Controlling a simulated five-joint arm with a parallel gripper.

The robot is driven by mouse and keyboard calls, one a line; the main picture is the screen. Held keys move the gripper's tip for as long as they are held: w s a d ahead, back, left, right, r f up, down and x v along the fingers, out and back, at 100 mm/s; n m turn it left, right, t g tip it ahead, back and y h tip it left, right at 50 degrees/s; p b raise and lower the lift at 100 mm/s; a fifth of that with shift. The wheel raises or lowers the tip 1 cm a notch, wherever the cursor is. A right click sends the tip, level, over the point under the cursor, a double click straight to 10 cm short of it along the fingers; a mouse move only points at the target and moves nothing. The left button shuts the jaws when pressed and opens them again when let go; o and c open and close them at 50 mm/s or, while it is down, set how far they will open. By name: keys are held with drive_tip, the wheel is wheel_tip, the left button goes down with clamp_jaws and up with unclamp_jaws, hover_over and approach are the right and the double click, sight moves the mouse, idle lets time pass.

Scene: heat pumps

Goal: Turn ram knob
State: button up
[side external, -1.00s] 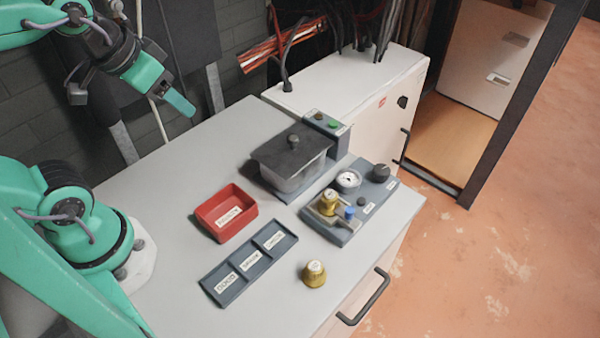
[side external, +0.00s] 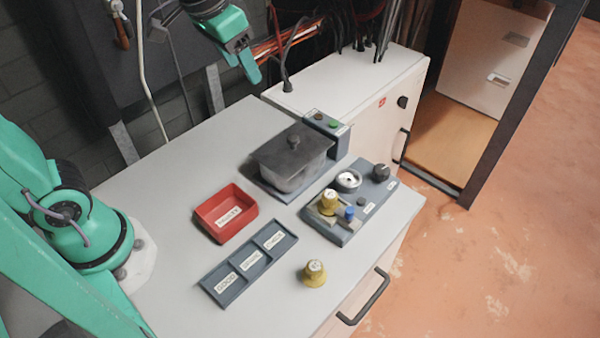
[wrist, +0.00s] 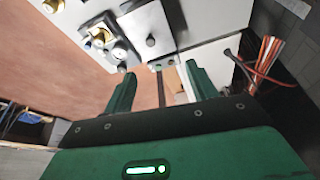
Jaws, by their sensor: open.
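A black knob (side external: 381,172) stands at the back right of the grey-blue panel (side external: 340,235), beside a round gauge (side external: 348,180). I cannot read the panel's small labels, so I cannot tell by name which knob is the ram knob. A smaller dark knob (side external: 361,201) sits nearer the panel's front. A brass fitting (side external: 329,203) and a blue knob (side external: 349,214) are at its left end. My gripper (side external: 249,72) hangs well above the back of the bench, left of the panel and apart from it. In the wrist view its green fingers (wrist: 161,84) are apart with nothing held.
A dark-lidded tub (side external: 290,155) and a button box (side external: 326,126) stand behind the panel. A red tray (side external: 206,225), a labelled three-part tray (side external: 211,286) and a loose brass fitting (side external: 314,273) lie in front. Cables (side external: 285,65) rise from the white cabinet (side external: 345,83).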

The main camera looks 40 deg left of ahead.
drive_tip(key=w+d+f+m+g, duration=0.1)
drive_tip(key=w+d, duration=0.4)
drive_tip(key=w, duration=0.2)
drive_tip(key=m+g, duration=0.3)
approach(383, 168)
drive_tip(key=shift+s+f+y, duration=0.2)
drive_tip(key=shift+f+y, duration=0.05)
drive_tip(key=shift+y, duration=0.05)
drive_tip(key=shift+d+f, duration=0.3)
drive_tip(key=shift+f, duration=0.05)
drive_tip(key=shift+f, duration=0.15)
drive_tip(key=shift+f, duration=3.75)
drive_tip(key=c, duration=1)
